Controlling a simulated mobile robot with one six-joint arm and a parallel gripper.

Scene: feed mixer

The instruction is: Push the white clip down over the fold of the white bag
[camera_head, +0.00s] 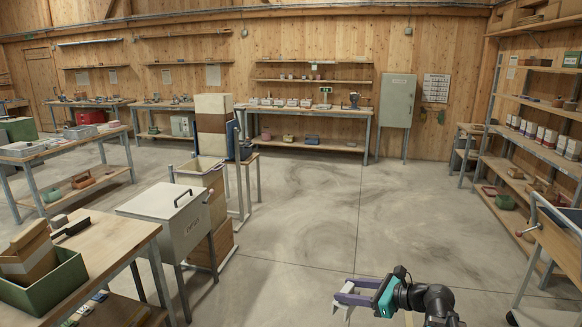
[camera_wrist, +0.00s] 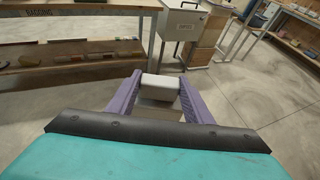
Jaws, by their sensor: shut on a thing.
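My gripper (camera_head: 344,293) is out over open floor at the bottom of the head view, with its purple fingers pointing left. In the wrist view the two fingers (camera_wrist: 160,80) are shut on a pale white block-like piece, which looks like the white clip (camera_wrist: 160,88). A wider pale part hangs below it between the fingers. A bit of the clip also shows under the fingers in the head view (camera_head: 348,311). I cannot make out the white bag in either view.
A bench labelled BAGGING (camera_wrist: 60,13) stands ahead at the left in the wrist view, with brown items on its lower shelf. A grey lidded bin (camera_head: 170,213) stands beside a wooden bench (camera_head: 110,237) carrying a green box (camera_head: 45,285). The middle floor is clear.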

